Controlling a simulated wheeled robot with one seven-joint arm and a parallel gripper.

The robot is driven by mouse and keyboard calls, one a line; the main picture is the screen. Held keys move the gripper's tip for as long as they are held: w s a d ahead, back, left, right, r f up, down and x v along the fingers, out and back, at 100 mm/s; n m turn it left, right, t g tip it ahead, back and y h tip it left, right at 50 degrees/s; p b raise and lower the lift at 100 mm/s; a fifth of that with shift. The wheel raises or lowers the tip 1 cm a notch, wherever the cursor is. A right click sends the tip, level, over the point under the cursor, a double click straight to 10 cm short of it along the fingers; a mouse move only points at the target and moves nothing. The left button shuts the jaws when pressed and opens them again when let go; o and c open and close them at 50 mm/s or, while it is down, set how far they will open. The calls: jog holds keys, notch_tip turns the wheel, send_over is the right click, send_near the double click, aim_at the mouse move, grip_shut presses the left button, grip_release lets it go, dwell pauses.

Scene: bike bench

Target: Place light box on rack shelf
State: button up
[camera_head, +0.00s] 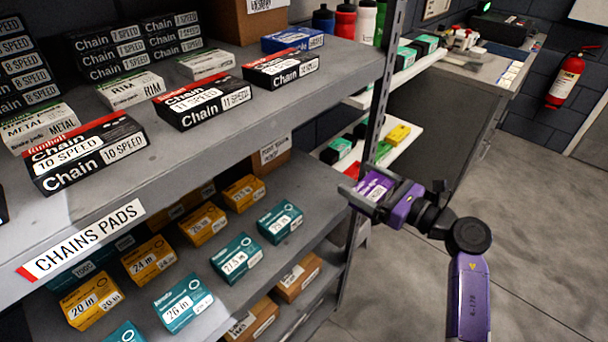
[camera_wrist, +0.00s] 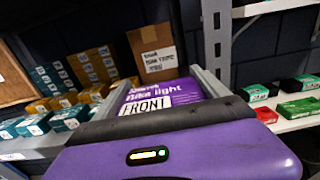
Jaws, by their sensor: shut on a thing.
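The light box (camera_head: 374,186) is purple with a white label, and my gripper (camera_head: 378,193) is shut on it. In the wrist view the light box (camera_wrist: 160,93) reads "Bike light" and "FRONT" and sits between the two fingers. It is held in the air beside the metal rack post. The grey rack has an upper shelf (camera_head: 215,132) with chain boxes and a lower shelf (camera_head: 215,287) with orange and teal boxes. White shelves (camera_head: 405,150) behind the post hold green, red and yellow boxes.
The rack post (camera_head: 378,110) stands close to my gripper. A cardboard box (camera_wrist: 158,50) is on the rack ahead in the wrist view. Bottles (camera_head: 345,20) stand at the back. A workbench (camera_head: 470,75) and a fire extinguisher (camera_head: 567,80) are at the right. Floor at the lower right is clear.

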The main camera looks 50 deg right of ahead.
jog(key=w, duration=0.5)
jog(key=w+f+p, duration=0.1)
jog(key=w, duration=0.3)
jog(key=w+f, duration=0.1)
jog(key=w, duration=0.4)
jog(key=shift+w+a, duration=0.2)
jog(key=shift+w, duration=0.1)
notch_tip(320, 180, down, 4)
jog(key=shift+f, duration=0.2)
jog(key=shift+w+f, duration=0.15)
jog(key=shift+f, duration=0.15)
jog(key=shift+f, duration=0.2)
jog(key=o, duration=1.2)
jog(key=shift+c, duration=0.2)
